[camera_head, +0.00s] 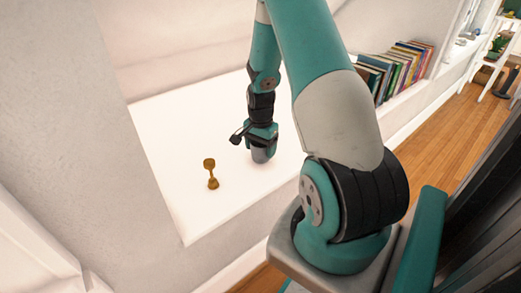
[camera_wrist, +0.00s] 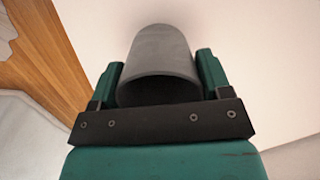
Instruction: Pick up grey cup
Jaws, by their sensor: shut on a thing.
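The grey cup (camera_wrist: 160,55) is between the two teal fingers of my gripper (camera_wrist: 160,80) in the wrist view, with a finger against each side. Its near rim is partly hidden by the black gripper bar. In the head view the cup (camera_head: 262,155) shows below my gripper (camera_head: 262,137), at the white ledge (camera_head: 185,130). I cannot tell whether its base touches the ledge. My gripper is shut on the cup.
A row of books (camera_head: 395,70) stands at the back right. Wooden floor (camera_head: 440,110) lies to the right. The ledge's left part is clear.

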